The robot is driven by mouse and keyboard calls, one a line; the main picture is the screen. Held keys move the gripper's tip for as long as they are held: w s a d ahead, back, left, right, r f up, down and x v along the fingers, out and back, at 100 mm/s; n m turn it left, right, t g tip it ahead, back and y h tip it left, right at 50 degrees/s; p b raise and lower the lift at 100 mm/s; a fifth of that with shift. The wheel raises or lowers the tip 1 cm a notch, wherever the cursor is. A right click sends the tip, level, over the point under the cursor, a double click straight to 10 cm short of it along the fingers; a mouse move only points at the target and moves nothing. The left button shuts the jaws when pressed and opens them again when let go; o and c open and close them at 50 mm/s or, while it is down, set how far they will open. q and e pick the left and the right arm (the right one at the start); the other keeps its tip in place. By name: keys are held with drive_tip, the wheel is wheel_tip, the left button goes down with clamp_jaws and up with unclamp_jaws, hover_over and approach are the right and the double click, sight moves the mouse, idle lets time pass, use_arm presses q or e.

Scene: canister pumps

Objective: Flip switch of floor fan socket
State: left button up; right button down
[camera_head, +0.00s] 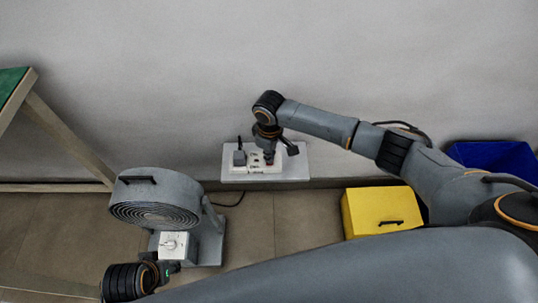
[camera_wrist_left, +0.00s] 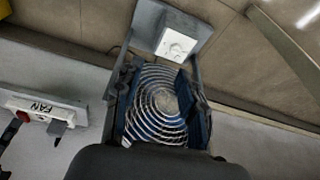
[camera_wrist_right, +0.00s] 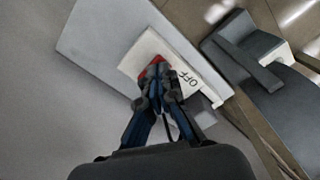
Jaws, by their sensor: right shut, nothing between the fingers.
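The white fan socket (camera_head: 252,170) sits on a pale wall panel (camera_head: 293,173), with a dark plug (camera_head: 240,157) in its left part. Its red switch (camera_wrist_right: 152,68) shows at the fingertips in the right wrist view, beside the word OFF. My right gripper (camera_wrist_right: 160,80) is shut and empty, its tips at the switch and partly covering it; I cannot tell whether they touch. The grey floor fan (camera_head: 155,198) stands left of the socket. My left gripper (camera_wrist_left: 158,85) is open, with the fan grille showing between its fingers in the left wrist view.
A yellow box (camera_head: 382,210) with a black handle stands right of the socket, and a blue bin (camera_head: 490,156) lies farther right. A green-topped table (camera_head: 12,82) is at the far left. Floor between fan and yellow box is mostly clear.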

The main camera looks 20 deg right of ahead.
drive_tip(key=shift+r+p, duration=1.25)
drive_tip(key=shift+p, duration=0.1)
drive_tip(key=shift+r+p, duration=0.3)
drive_tip(key=shift+p, duration=0.1)
drive_tip(key=shift+r+p, duration=0.45)
drive_tip(key=shift+p, duration=0.05)
drive_tip(key=shift+r+p, duration=0.4)
drive_tip(key=shift+p, duration=0.1)
drive_tip(key=shift+r+p, duration=0.65)
drive_tip(key=shift+p, duration=0.1)
use_arm(q)
drive_tip(key=s+f, duration=0.3)
drive_tip(key=f, duration=0.4)
drive_tip(key=s+a+f+g, duration=0.1)
drive_tip(key=s+f, duration=0.3)
drive_tip(key=f, duration=0.3)
drive_tip(key=s+f, duration=0.3)
drive_tip(key=f, duration=0.3)
drive_tip(key=shift+s+a+f+g, duration=0.2)
drive_tip(key=shift+s+f+g, duration=0.1)
drive_tip(key=shift+f, duration=0.1)
drive_tip(key=shift+w, duration=0.1)
